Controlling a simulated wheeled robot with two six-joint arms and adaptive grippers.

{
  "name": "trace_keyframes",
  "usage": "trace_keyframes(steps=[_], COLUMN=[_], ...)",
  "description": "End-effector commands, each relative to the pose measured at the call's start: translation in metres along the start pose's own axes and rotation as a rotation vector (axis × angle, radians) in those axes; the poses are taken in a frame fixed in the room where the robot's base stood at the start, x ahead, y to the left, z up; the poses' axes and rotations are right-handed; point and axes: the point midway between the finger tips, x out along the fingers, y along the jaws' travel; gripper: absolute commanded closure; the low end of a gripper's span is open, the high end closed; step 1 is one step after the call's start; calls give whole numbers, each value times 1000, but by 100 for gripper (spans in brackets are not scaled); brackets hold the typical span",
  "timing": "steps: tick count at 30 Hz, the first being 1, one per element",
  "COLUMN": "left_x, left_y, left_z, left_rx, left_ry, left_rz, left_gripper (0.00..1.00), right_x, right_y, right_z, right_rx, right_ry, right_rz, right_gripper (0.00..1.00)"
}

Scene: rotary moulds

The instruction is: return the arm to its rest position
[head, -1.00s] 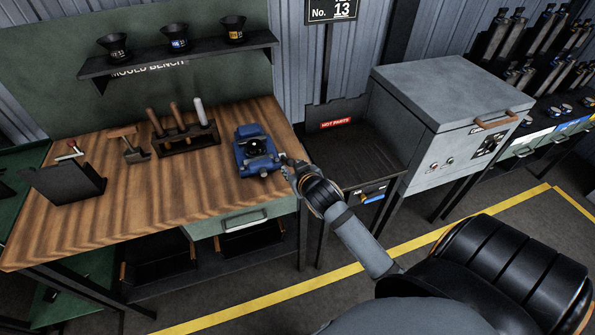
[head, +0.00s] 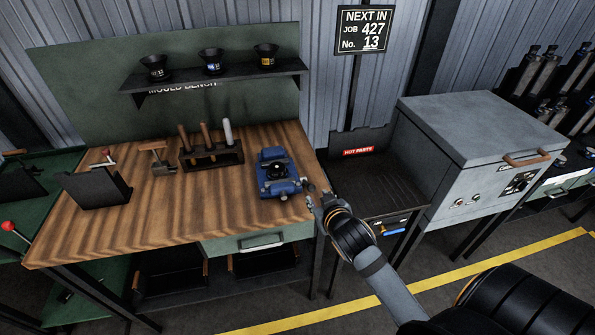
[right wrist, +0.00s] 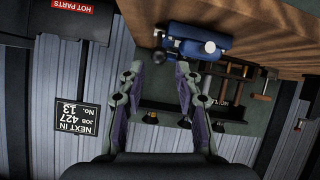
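My right arm comes in from the lower right of the head view. My right gripper (head: 314,192) is at the right edge of the wooden bench (head: 130,222), just to the right of a blue vice-like device (head: 277,178). In the right wrist view, the right gripper (right wrist: 160,72) has its two fingers spread apart with nothing between them. The blue device (right wrist: 197,40) shows beyond the fingertips there, apart from them. My left gripper is in neither view.
Right of the bench stand a dark hot-parts tray (head: 370,183) and a grey cabinet (head: 482,140). A tool rack (head: 212,155) and a shelf with several black funnels (head: 210,62) are at the back. A sign (head: 364,30) stands behind. Open floor lies in front.

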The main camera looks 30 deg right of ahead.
Motion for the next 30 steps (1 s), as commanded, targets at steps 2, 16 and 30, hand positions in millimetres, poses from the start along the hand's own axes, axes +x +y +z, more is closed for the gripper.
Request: trace_keyframes(steps=[2,16,30], left_x=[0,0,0], left_y=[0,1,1], left_z=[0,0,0], left_rx=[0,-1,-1], left_ry=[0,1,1], left_rz=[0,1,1], left_gripper=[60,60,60], right_x=[0,-61,-1], right_y=[0,-27,-50], right_z=[0,138,306], right_rx=[0,-78,-107], right_ry=[0,-549,-779], right_rz=[0,-120,-180], right_gripper=[66,66,66])
